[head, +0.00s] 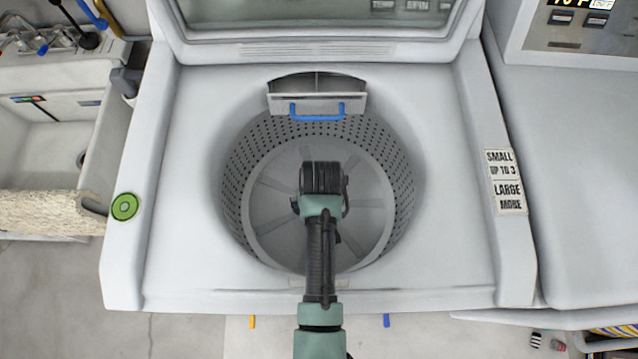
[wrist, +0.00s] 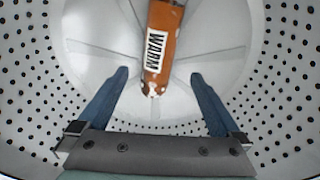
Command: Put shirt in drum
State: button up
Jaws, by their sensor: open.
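The washing machine's drum (head: 270,205) is open, with a perforated wall; it also fills the wrist view (wrist: 265,75). My gripper (head: 322,170) reaches over and into the drum opening. In the wrist view its two blue fingers are spread apart. Beyond and between them is an orange item (wrist: 160,55) with a white "WARM" label, over the drum's floor. It touches neither finger in that view. I cannot tell whether this item is the shirt, or whether it rests on the floor. In the head view my gripper hides it. No clearly recognisable shirt shows elsewhere.
A dispenser with a blue handle (head: 317,113) sits at the drum's back rim. A sink (head: 50,125) with a beige towel (head: 45,213) stands left. Another machine (head: 580,180) adjoins on the right. Small striped items (head: 536,341) lie at the lower right.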

notch_tip(320, 180, up, 9)
jog(key=s+p, duration=0.1)
jog(key=w+r+m+t, duration=0.1)
jog(key=w+r+t, duration=0.65)
jog(key=r, duration=0.85)
jog(key=w+r+t, duration=0.5)
jog(key=w+r, duration=0.5)
jog(key=r, duration=0.5)
jog(key=s+r+t, duration=0.2)
jog(key=r+t, duration=0.2)
jog(key=r, duration=0.7)
jog(key=s+r+t, duration=0.2)
jog(key=r+t, duration=0.1)
jog(key=r, duration=0.9)
jog(key=s+r+m+t, duration=0.1)
jog(key=s+r+t, duration=0.5)
jog(key=s+r, duration=0.4)
notch_tip(320, 180, up, 4)
jog(key=shift+s, duration=0.4)
jog(key=shift+t, duration=0.25)
